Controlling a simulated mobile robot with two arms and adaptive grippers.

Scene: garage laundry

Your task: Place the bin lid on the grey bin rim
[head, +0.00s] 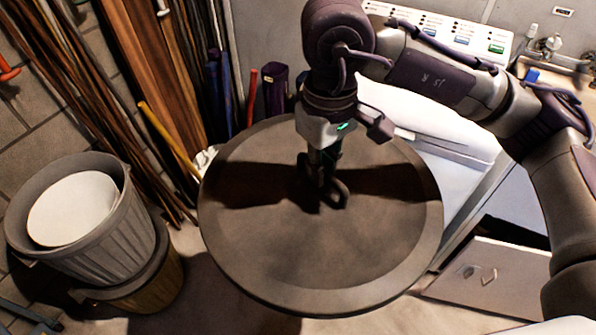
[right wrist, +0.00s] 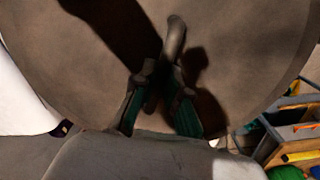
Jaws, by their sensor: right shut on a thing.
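The bin lid, a large round dark grey-brown disc (head: 300,255), is held in the middle of the head view. My right gripper (head: 326,188) is above its centre and shut on its handle. In the right wrist view the lid (right wrist: 245,60) fills most of the picture, and the fingers (right wrist: 160,92) close around the curved handle. The ribbed grey bin (head: 112,248) stands at the left of the head view, apart from the lid. Its rim is open, and a white round thing (head: 75,207) shows inside it. My left gripper is not in view.
A brownish container (head: 160,285) shows below the grey bin. Wooden boards (head: 150,70) and poles lean on the back wall. A white appliance (head: 440,115) with a control panel stands behind the lid at right. The right wrist view shows a crate with coloured things (right wrist: 290,135).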

